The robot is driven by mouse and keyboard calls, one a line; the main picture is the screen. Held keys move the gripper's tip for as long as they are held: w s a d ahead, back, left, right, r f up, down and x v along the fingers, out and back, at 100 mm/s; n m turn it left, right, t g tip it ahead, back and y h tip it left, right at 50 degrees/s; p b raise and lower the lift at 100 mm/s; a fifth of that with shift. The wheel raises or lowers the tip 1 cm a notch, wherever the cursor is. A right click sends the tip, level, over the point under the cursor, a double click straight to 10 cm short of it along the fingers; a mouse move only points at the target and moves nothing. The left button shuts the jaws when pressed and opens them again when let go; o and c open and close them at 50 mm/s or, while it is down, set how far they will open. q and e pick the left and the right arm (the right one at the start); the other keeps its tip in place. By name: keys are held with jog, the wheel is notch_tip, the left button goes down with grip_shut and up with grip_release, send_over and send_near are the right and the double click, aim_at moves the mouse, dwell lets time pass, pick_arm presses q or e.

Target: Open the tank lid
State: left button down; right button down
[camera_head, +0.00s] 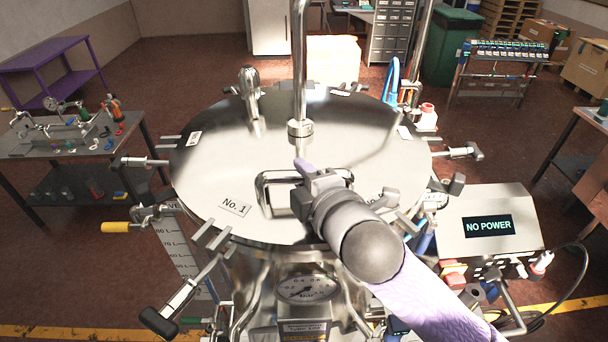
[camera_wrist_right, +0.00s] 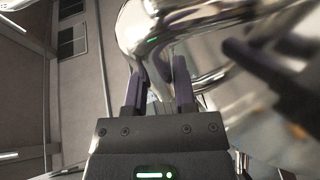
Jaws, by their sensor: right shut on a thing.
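The round, shiny steel tank lid (camera_head: 225,165) lies across the top of the tank (camera_head: 255,270) and looks level. A label "No. 1" is on its near left part. A chrome loop handle (camera_head: 264,192) stands near the lid's front edge. My right gripper (camera_head: 304,170) is at this handle, its purple fingers shut on the bar; the gripper hides part of the handle. In the right wrist view the fingers (camera_wrist_right: 158,82) close around the curved chrome handle (camera_wrist_right: 145,35), with the reflective lid (camera_wrist_right: 245,110) to the right. My left gripper is out of view.
A pressure gauge (camera_head: 308,287) is on the tank's front. A vertical pipe (camera_head: 299,60) rises at the lid's middle. A control box (camera_head: 488,225) reading "NO POWER" stands close at right.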

jog(key=shift+r, duration=0.1)
dwell(0.8)
jog(key=w+r+g, duration=0.1)
jog(key=w+r, duration=0.3)
jog(key=r, duration=0.4)
jog(key=w+r+g, duration=0.1)
jog(key=w+r, duration=0.3)
jog(key=r, duration=0.5)
jog(key=w+r+m+g, duration=0.1)
jog(key=w+r, duration=0.2)
jog(key=r, duration=0.5)
jog(key=shift+w+r+g+h, duration=0.15)
jog(key=shift+w+g+h, duration=0.25)
